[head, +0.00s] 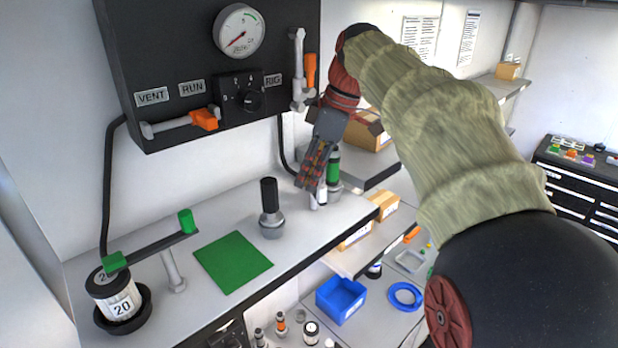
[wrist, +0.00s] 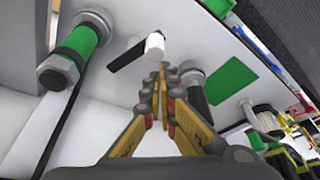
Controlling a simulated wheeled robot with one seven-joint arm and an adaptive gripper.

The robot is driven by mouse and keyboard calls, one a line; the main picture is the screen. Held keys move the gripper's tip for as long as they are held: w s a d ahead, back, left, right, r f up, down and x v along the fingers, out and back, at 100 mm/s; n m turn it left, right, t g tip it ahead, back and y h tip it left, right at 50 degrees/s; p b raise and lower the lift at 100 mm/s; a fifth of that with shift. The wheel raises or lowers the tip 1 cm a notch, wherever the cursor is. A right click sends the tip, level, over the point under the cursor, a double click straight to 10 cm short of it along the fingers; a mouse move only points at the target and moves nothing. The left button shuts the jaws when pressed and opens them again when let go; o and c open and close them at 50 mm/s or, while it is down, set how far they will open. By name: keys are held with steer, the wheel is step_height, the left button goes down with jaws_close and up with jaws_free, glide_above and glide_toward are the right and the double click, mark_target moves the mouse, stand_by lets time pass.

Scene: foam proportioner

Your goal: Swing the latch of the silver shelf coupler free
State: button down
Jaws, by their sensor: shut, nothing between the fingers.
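My gripper (head: 304,186) is shut and empty, pointing down at the right part of the shelf. In the wrist view its closed fingertips (wrist: 162,72) are just below a white knob (wrist: 155,46) beside a flat black bar (wrist: 127,54), which looks like a latch. I cannot tell whether the fingertips touch the knob. A silver-collared coupler with a green sleeve (head: 334,165) stands just right of my gripper, partly hidden by it; in the wrist view it is at upper left (wrist: 60,70). A second silver coupler with a black sleeve (head: 269,200) stands left of my gripper.
The shelf (head: 225,215) holds a green mat (head: 233,261), a post-mounted lever (head: 160,246) with green ends, and a canister marked 20 (head: 118,298). A black panel (head: 180,60) with a gauge and orange-handled valves hangs above. A blue bin (head: 340,300) sits lower down.

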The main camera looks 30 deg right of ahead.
step_height(320, 180, up, 10)
steer(key=shift+w+a+f, duration=0.15)
steer(key=shift+f, duration=0.1)
stand_by(0.4)
steer(key=shift+a, duration=0.1)
steer(key=shift+f, duration=0.1)
